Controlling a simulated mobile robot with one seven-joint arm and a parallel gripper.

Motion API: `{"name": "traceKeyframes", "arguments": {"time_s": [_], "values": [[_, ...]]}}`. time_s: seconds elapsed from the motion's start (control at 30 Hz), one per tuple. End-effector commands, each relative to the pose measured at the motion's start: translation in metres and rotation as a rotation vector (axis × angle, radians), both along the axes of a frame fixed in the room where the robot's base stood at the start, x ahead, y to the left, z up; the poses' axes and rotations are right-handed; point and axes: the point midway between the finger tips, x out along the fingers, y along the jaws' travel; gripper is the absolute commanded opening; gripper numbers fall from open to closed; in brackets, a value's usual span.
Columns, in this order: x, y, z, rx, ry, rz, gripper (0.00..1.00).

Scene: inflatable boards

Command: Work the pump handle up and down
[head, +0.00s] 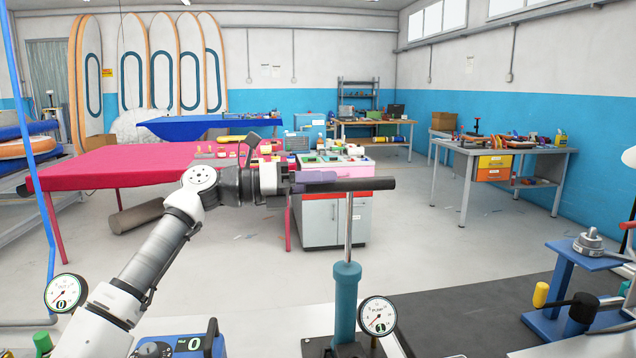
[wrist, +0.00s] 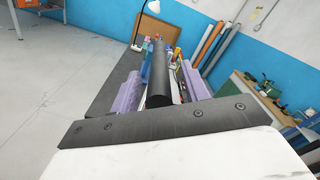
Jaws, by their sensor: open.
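The pump has a teal cylinder (head: 346,300), a thin upright metal rod (head: 349,225) and a black bar handle (head: 370,184) across the top. The rod shows well extended above the cylinder. My gripper (head: 318,180), with purple fingers, comes in from the left at the handle's left part. In the wrist view the black handle (wrist: 160,85) runs lengthwise between the two purple fingers. Gaps show on both sides of it, so my gripper is open around the handle and not clamped on it. The handle's left end is hidden in the head view.
A round gauge (head: 378,316) stands beside the pump's base. A blue box with a display (head: 187,345) is at lower left. A blue stand (head: 557,290) is at right. A pink-red table (head: 110,165) and a white cabinet (head: 335,220) stand behind.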

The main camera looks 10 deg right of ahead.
Motion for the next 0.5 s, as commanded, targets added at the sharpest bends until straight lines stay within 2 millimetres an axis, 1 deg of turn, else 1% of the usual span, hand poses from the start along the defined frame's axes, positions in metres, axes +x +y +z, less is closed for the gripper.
{"name": "traceKeyframes", "arguments": {"time_s": [0.07, 0.17, 0.5], "values": [[0.0, 0.006, -0.001, 0.0, 0.0, 0.001, 0.46], [0.001, 0.02, -0.002, -0.001, 0.001, 0.003, 0.46], [0.002, 0.097, -0.002, -0.002, 0.0, 0.006, 0.46]]}}
